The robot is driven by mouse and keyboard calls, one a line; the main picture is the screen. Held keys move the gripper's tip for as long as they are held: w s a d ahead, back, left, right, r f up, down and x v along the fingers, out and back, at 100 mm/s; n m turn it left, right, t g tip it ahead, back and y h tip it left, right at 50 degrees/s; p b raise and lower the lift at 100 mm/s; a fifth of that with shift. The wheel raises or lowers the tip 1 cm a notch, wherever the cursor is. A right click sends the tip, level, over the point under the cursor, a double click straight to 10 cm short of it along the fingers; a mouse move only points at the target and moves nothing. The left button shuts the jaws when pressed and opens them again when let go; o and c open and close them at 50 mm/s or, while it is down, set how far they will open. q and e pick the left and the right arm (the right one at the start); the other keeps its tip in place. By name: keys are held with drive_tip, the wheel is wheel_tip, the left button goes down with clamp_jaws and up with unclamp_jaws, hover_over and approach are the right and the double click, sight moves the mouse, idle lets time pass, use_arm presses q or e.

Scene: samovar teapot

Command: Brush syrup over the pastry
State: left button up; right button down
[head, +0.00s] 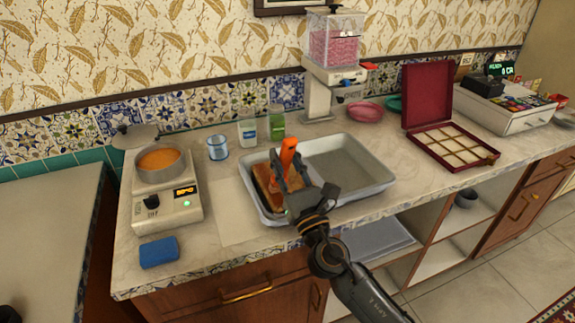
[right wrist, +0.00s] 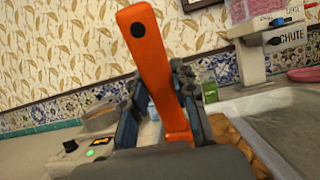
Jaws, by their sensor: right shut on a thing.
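My right gripper (head: 291,180) is shut on the orange handle of a brush (head: 287,154) and holds it over the left part of a metal tray. The handle stands nearly upright, tilted a little, and also fills the middle of the right wrist view (right wrist: 152,60). The bristles are hidden, so I cannot tell whether they touch the pastry. The golden-brown pastry (head: 262,178) lies in the left part of the tray, partly behind my gripper; it also shows in the right wrist view (right wrist: 232,138). Orange syrup (head: 159,160) fills a round pan on a white burner unit at the left. My left gripper is not in view.
The metal tray (head: 375,186) is empty on its right side. A blue sponge (head: 159,251) lies at the front left. A blue glass (head: 218,148) and two jars stand behind the tray. A pink-filled dispenser (head: 333,45) and an open maroon box (head: 428,95) are farther right.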

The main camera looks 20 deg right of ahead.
drive_tip(key=shift+w+d+b, duration=0.15)
drive_tip(key=shift+w+b, duration=0.1)
drive_tip(key=shift+w, duration=1.15)
drive_tip(key=shift+w+d+b, duration=0.15)
drive_tip(key=shift+w+b, duration=0.1)
drive_tip(key=shift+w, duration=1.15)
drive_tip(key=shift+w+b, duration=1.25)
drive_tip(key=shift+w, duration=2.2)
drive_tip(key=shift+s+d+p, duration=1)
drive_tip(key=shift+s+p, duration=0.75)
drive_tip(key=shift+s, duration=7)
drive_tip(key=shift+w+a+b, duration=0.6)
drive_tip(key=shift+w+b, duration=1.1)
drive_tip(key=shift+w, duration=6.95)
drive_tip(key=s+d+p, duration=0.2)
drive_tip(key=s, duration=0.5)
